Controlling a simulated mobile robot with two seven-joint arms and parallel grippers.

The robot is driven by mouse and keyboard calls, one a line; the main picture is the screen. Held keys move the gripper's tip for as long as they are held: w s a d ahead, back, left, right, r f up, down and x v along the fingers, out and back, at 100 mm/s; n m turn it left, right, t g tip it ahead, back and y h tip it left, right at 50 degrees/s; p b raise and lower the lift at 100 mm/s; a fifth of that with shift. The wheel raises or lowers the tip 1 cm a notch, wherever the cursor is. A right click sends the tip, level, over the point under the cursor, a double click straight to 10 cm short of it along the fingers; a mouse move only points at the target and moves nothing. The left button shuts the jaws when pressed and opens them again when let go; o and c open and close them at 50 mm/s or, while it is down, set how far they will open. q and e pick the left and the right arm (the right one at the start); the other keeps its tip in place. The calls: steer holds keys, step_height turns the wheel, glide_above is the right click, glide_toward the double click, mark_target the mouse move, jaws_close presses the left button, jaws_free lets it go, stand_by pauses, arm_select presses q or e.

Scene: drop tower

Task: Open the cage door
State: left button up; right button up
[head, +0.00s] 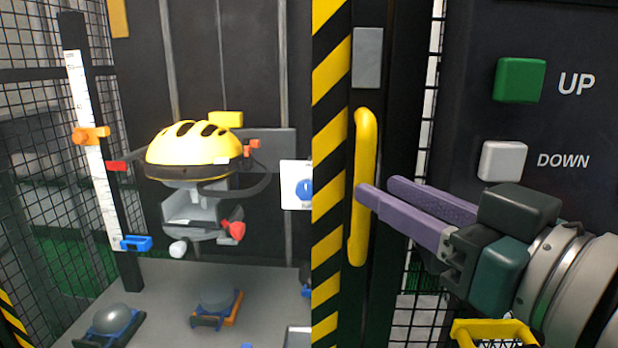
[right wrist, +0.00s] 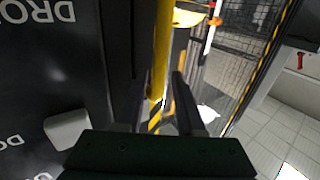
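The cage door's yellow vertical handle (head: 362,240) is on a dark frame beside a yellow-black striped edge (head: 330,150). My right gripper (head: 378,187) is at the handle's mid height with its two purple fingers apart. In the head view the nearer fingertip overlaps the handle and the other ends just right of it. In the right wrist view the handle (right wrist: 163,50) runs down between the open fingers (right wrist: 163,88). Contact is not clear. I cannot tell whether the door stands ajar. My left gripper is not in view.
A dark panel with a green UP button (head: 520,80) and a white DOWN button (head: 503,160) stands close to my right gripper. Inside the cage are a yellow helmet (head: 190,150) on a holder, a white scale (head: 93,150) and domed parts (head: 111,318) on the floor.

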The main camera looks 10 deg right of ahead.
mark_target(359, 244)
steer(key=shift+x, duration=2.35)
jaws_close()
